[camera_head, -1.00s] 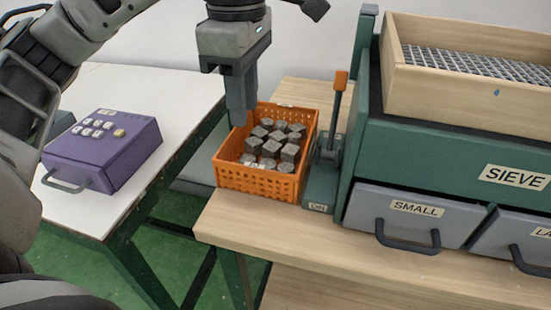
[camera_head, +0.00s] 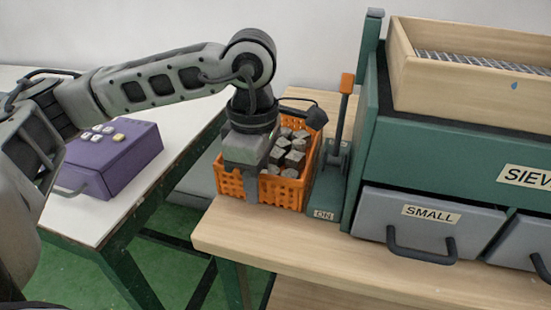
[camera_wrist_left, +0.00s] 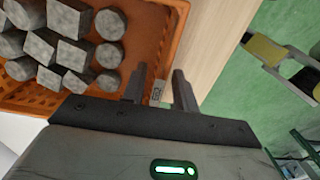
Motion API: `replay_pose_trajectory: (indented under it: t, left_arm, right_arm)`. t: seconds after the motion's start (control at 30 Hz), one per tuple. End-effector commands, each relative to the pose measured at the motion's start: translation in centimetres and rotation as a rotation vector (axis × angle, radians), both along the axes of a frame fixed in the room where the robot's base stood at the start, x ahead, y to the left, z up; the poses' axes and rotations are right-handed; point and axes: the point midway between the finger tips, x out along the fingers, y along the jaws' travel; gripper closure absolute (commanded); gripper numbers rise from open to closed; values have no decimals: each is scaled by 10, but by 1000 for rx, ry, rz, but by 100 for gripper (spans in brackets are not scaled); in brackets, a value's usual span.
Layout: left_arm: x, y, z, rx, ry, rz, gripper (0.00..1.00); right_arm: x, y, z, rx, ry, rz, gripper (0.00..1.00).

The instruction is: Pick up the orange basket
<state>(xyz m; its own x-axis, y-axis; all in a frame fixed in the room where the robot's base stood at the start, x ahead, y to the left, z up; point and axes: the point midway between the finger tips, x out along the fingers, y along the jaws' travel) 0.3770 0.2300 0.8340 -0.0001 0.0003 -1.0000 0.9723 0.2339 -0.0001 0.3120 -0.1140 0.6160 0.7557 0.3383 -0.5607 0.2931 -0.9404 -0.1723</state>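The orange basket (camera_head: 287,192) stands on the light wooden table beside the green machine, and holds several grey metal blocks (camera_head: 290,150). My left gripper (camera_head: 250,192) points down at the basket's front left part and hides some of its wall. In the left wrist view, the gripper (camera_wrist_left: 161,88) is open, its two fingers apart. One finger is over the basket's inside and the other is outside its orange wall (camera_wrist_left: 168,35). I cannot tell whether either finger touches the wall. My right gripper is not in view.
The green sieve machine (camera_head: 460,150) with grey drawers (camera_head: 430,225) stands right of the basket. An orange-tipped lever (camera_head: 345,95) rises close to the basket's right side. A purple box (camera_head: 115,155) sits on the white table (camera_head: 95,225) at left, across a gap.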

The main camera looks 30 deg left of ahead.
Motion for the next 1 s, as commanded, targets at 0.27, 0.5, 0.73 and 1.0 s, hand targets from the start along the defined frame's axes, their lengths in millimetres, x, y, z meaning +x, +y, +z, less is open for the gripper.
replay_pose_trajectory:
  t: [0.27, 0.5, 0.73, 1.0]
  left_arm:
    - [0, 0, -7, -1, 0, -1, 71]
    - [0, 0, -7, 0, 0, -1, 100]
    - [0, 0, -6, -1, -3, 0, 100]
    - [1, 0, 29, -2, -8, 1, 100]
  right_arm:
    - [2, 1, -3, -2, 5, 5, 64]
    - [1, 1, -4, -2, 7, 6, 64]
    - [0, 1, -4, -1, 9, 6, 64]
    - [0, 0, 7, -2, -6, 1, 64]
